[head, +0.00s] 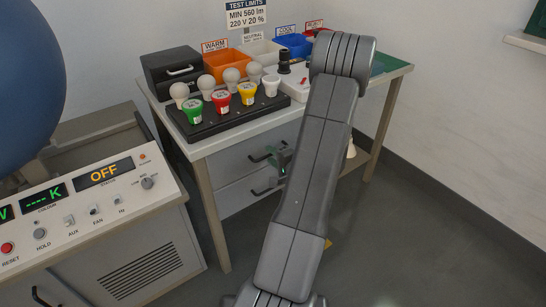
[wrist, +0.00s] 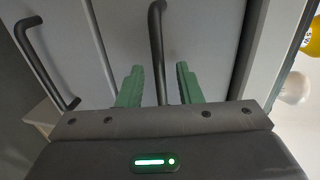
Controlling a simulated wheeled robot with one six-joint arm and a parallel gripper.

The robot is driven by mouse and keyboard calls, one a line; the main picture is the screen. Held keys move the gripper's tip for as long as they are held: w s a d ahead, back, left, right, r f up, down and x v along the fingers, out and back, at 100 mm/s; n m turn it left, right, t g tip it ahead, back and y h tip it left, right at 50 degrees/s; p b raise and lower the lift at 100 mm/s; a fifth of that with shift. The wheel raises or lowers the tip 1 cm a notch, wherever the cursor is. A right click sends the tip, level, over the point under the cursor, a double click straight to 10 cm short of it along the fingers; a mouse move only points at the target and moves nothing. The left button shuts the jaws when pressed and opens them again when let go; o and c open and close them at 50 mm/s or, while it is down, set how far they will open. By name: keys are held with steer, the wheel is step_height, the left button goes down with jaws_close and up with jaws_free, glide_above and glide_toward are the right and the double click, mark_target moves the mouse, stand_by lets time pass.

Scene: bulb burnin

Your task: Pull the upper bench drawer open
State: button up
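The bench's upper drawer (head: 235,158) is a grey front that looks flush with the bench. Its dark bar handle (head: 259,158) also shows in the wrist view (wrist: 157,45). My gripper (wrist: 159,82) has two green fingers, open, one on each side of this handle, with visible gaps between. In the head view my gripper (head: 279,158) is at the upper handle, partly hidden by my arm. The lower drawer (head: 236,195) also looks shut, and its handle (wrist: 45,65) lies left of my fingers in the wrist view.
A control console (head: 90,215) stands at the left, reading OFF. The floor right of my arm is clear.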

jaws_close()
steer(key=f+b+v, duration=0.2)
steer(key=b+v, duration=0.3)
steer(key=v, duration=0.8)
steer(key=s+f+b+v, duration=0.1)
steer(key=f+b+v, duration=0.2)
steer(key=v, duration=1)
steer(key=shift+d+f+b, duration=0.25)
steer(key=shift+d+b, duration=0.05)
steer(key=shift+b, duration=0.9)
